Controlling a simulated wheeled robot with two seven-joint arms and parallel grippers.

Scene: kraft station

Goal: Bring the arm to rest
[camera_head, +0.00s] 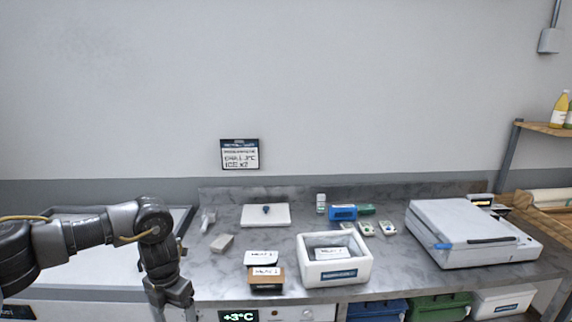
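My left arm comes in from the left and bends down at the wrist. Its gripper (173,312) points down at the bottom edge of the view, in front of the counter's left part. Its two fingers stand apart with nothing seen between them; their tips are cut off by the frame. My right arm and gripper are not in view.
Bins (440,306) sit below. A sign (240,154) hangs behind.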

